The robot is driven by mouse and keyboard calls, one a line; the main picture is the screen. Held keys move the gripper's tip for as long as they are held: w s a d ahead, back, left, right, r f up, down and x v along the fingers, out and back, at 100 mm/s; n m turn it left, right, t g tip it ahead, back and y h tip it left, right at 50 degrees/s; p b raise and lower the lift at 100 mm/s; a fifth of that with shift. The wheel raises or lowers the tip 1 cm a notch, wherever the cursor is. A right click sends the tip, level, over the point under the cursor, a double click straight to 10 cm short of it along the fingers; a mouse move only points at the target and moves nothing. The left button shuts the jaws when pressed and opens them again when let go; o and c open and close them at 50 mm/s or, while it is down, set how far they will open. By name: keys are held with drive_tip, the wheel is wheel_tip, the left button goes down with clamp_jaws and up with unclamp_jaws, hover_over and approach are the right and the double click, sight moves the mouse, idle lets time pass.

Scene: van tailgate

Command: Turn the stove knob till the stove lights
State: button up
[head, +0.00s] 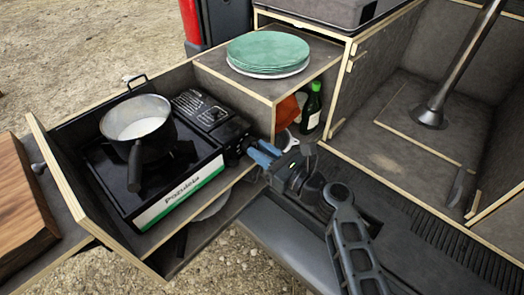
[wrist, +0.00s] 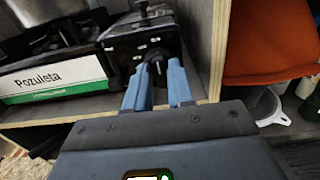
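The camping stove (head: 190,192) is black with a white and green front strip and sits in the pull-out drawer. Its black knob (wrist: 157,62), on the dark front panel at the stove's right end, shows in the wrist view. My gripper (head: 254,153) is at that right end, pointing at the panel. In the wrist view my two blue fingers (wrist: 157,68) are apart, with the knob between or just beyond their tips; I cannot tell whether they touch it. The pot covers much of the burner, and no flame shows.
A pot (head: 135,120) stands on the stove, its dark handle toward the front. A wooden partition (wrist: 218,45) is close to the right of my fingers. Green plates (head: 268,50) sit on the shelf above; a green bottle (head: 311,108) and an orange item (wrist: 270,45) are beneath.

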clamp_jaws()
drive_tip(key=shift+s+a+f+n+b, duration=0.1)
drive_tip(key=shift+f+n+b, duration=0.05)
drive_tip(key=shift+n+b, duration=3.65)
drive_tip(key=shift+d+f+n+b, duration=0.1)
drive_tip(key=shift+f+n+b, duration=0.05)
drive_tip(key=shift+n+b, duration=3.65)
drive_tip(key=shift+s+a+f+n+b, duration=0.1)
drive_tip(key=shift+f+n+b, duration=0.05)
drive_tip(key=shift+n+b, duration=3.65)
drive_tip(key=shift+n+p, duration=0.5)
drive_tip(key=shift+n, duration=0.3)
drive_tip(key=shift+o, duration=1.8)
unclamp_jaws()
drive_tip(key=shift+r, duration=0.1)
